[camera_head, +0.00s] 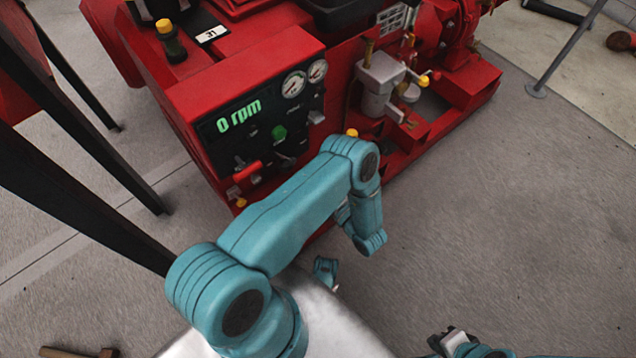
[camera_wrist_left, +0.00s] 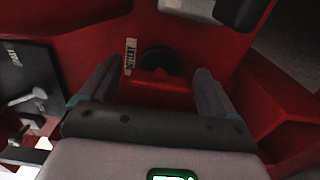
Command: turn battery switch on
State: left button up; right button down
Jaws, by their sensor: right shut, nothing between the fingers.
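In the left wrist view, a red switch handle (camera_wrist_left: 155,88) with a dark round part behind it sits on a red surface. A small white label (camera_wrist_left: 131,56) is beside it, its lettering hard to read. My left gripper (camera_wrist_left: 153,82) is open, with one finger on each side of the red handle; I cannot tell whether they touch it. In the head view my left arm reaches toward the red pumpset (camera_head: 190,90), and its gripper is hidden behind the arm. My right gripper (camera_head: 452,338) is shut and empty at the bottom edge, away from the pumpset.
The pumpset's black control panel (camera_head: 235,140) has a green "0 rpm" display, gauges, knobs and a red lever (camera_head: 247,171). Grey valve fittings (camera_head: 380,85) stand to its right. Dark posts (camera_head: 85,150) are on the left.

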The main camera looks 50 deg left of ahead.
pick_arm(q)
jog(key=s+d+p, duration=0.1)
jog(key=d+p, duration=0.2)
jog(key=d, duration=1.3)
jog(key=shift+s, duration=0.25)
jog(key=shift+d, duration=0.15)
